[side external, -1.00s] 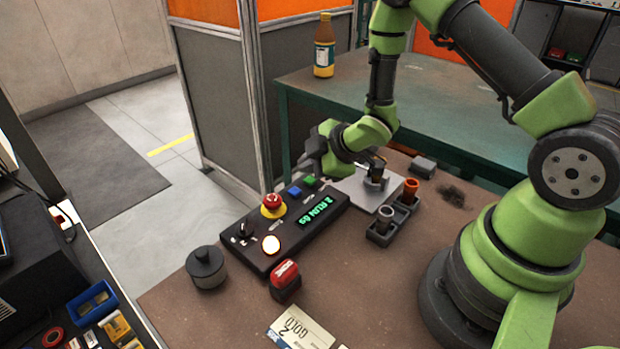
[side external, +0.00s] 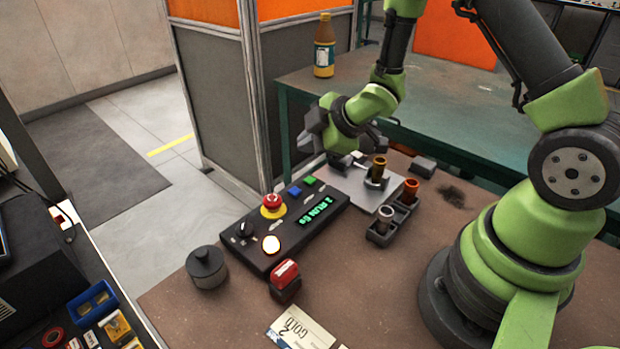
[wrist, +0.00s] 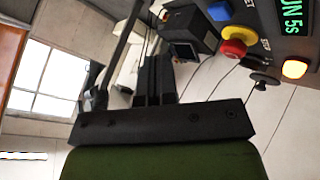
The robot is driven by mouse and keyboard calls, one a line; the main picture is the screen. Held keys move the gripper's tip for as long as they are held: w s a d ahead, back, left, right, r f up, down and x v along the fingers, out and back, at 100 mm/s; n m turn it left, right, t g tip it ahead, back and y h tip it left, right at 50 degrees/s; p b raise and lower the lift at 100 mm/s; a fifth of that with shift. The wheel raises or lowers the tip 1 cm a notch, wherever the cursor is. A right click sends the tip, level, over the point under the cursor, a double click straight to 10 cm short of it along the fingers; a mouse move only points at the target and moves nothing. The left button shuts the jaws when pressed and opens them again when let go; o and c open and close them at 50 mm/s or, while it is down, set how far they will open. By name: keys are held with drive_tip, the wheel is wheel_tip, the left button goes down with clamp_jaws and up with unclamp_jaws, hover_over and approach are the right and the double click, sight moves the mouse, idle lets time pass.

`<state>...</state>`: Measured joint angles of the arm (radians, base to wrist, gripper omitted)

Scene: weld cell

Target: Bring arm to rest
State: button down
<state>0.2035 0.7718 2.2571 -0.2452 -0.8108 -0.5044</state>
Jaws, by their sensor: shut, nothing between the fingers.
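My arm is green and dark grey. My gripper (side external: 348,161) is shut and empty above the metal plate (side external: 352,184), to the left of a brass-coloured part (side external: 377,168) that stands upright in a grey holder on the plate. A gap shows between my gripper and that part. In the wrist view my gripper's dark fingers (wrist: 153,80) lie together, with nothing between them. The wrist view looks sideways across the cell.
The control box (side external: 290,228) with a red button (side external: 272,201) and a lit display is left of the plate. A grey rack (side external: 392,222) holds two cylindrical parts. A red-topped block (side external: 285,280) and dark lidded pot (side external: 206,267) stand in front. A bottle (side external: 324,47) is on the back table.

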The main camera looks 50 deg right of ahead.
idle(0.4)
drive_tip(key=s+r+m+h, duration=0.1)
drive_tip(key=s+r+m, duration=0.25)
drive_tip(key=r, duration=0.35)
drive_tip(key=s+r+m+h, duration=0.2)
drive_tip(key=r+m, duration=0.2)
drive_tip(key=r, duration=0.3)
drive_tip(key=s+a+r+m+g+y, duration=0.1)
drive_tip(key=s+a+r+m, duration=0.1)
drive_tip(key=s, duration=0.6)
drive_tip(key=s+a+r+m+y, duration=0.2)
drive_tip(key=s+a+r+m, duration=0.1)
drive_tip(key=s+m, duration=0.3)
drive_tip(key=shift+s+a+r+g, duration=0.15)
drive_tip(key=shift+s+r+g, duration=0.25)
drive_tip(key=shift+s+r, duration=0.5)
